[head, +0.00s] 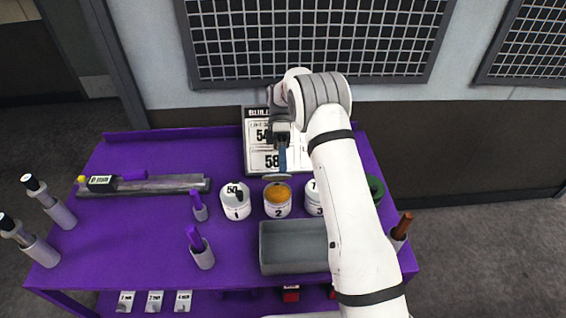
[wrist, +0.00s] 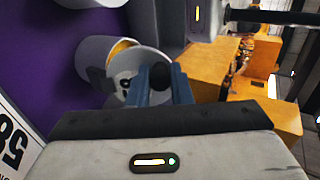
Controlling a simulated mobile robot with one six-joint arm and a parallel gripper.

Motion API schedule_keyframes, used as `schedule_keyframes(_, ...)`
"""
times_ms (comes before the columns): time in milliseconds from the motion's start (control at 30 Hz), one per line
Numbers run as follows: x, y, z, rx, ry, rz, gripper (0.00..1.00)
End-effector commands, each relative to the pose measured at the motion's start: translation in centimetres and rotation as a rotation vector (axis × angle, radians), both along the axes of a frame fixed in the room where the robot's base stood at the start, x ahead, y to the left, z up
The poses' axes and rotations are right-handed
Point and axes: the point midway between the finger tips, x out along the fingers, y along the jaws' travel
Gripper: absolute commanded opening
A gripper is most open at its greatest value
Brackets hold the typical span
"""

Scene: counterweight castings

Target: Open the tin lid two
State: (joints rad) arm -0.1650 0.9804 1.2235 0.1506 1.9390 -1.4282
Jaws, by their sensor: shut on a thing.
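Tin two (head: 277,209) is a white tin marked 2 on the purple table, with orange-yellow contents showing at its mouth. Its pale lid (head: 276,178) stands tilted up at the back of the rim. In the wrist view the lid (wrist: 130,88) is a pale disc with a dark mark, tilted off the mouth of the tin (wrist: 91,58). My gripper (head: 282,168) is behind and above the tin, its blue fingers shut on the lid's black knob (wrist: 160,73). I cannot tell whether the lid still touches the rim.
Tin one (head: 235,208) stands left with its lid on. Tin three (head: 313,202) is right, partly behind my arm. A grey tray (head: 288,262) sits in front. A number board (head: 256,150) stands behind. Purple-handled tools in holders (head: 202,255) stand at left.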

Motion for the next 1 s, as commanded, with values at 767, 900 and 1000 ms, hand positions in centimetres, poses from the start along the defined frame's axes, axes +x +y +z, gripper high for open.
schedule_keyframes(767, 0.48, -0.03, 0.03, -0.001, 0.053, -0.001, 0.28)
schedule_keyframes(900, 0.46, -0.02, 0.03, -0.001, 0.054, -0.001, 0.39)
schedule_keyframes(1000, 0.46, -0.02, 0.03, -0.001, 0.054, -0.001, 0.41)
